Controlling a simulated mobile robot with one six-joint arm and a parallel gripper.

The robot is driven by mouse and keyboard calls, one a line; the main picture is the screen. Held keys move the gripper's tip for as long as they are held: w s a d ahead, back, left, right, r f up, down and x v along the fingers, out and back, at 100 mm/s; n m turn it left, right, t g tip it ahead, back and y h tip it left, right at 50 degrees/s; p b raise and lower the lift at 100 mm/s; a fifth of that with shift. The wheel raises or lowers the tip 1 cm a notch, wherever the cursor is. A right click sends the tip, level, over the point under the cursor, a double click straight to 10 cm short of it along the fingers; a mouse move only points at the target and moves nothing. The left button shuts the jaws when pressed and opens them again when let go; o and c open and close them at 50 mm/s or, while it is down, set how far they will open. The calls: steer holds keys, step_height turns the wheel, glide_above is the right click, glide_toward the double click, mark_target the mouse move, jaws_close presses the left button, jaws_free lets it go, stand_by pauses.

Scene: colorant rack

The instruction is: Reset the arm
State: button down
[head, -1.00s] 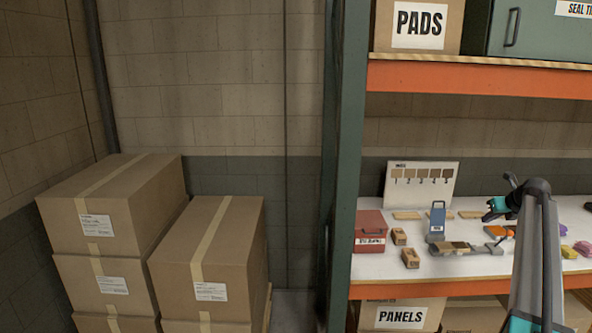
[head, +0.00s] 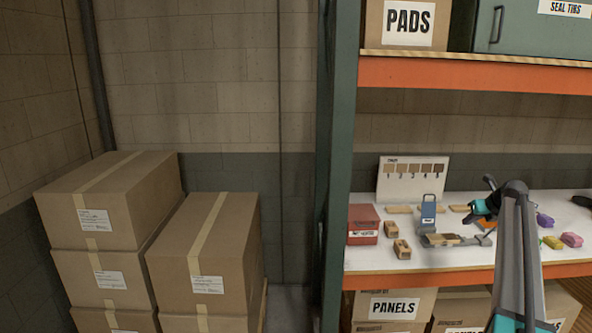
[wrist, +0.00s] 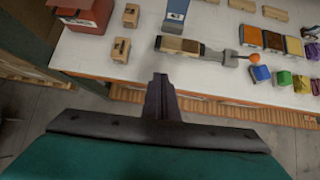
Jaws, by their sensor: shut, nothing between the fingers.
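Part of the gripper is small and hard to make out in the head view.
On the board are a red box (head: 363,219), a blue holder (head: 428,212), small wooden blocks (head: 402,249), a sample card (head: 413,179) and coloured blocks (head: 571,240). A green post (head: 337,150) stands left of the shelf. Stacked cartons (head: 110,200) fill the left.

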steer(key=a+f+n+g+y+b, duration=0.1)
steer(key=a+f+b, duration=0.1)
steer(key=a+f, duration=1)
steer(key=a+f+n+g+y+b, duration=0.15)
steer(key=a+f, duration=0.65)
steer(key=f, duration=0.8)
steer(key=s+a+f+n+g+b, duration=0.2)
steer(key=s+a+f, duration=0.65)
steer(key=f, duration=0.35)
steer(key=s+a+f+n+g+b, duration=0.1)
steer(key=s+a+f+g+b, duration=0.1)
steer(key=s+a+f, duration=0.85)
steer(key=s+a+f+n+g+b, duration=0.2)
steer(key=s+a+f+n, duration=0.25)
steer(key=s+f, duration=0.55)
steer(key=s+a+f+n+g+b, duration=0.2)
steer(key=s+a+f+n, duration=0.25)
steer(key=s+f, duration=0.6)
steer(key=s+r+n+g+h, duration=0.1)
steer(key=s+n, duration=0.9)
steer(key=s, duration=0.2)
steer(key=s+d+r+n+g+h, duration=0.1)
steer(key=s+r+n+g+h, duration=0.1)
steer(key=s+n, duration=0.9)
steer(key=shift+s+r+b, duration=0.2)
steer(key=shift+s+b, duration=0.25)
steer(key=shift+s, duration=0.7)
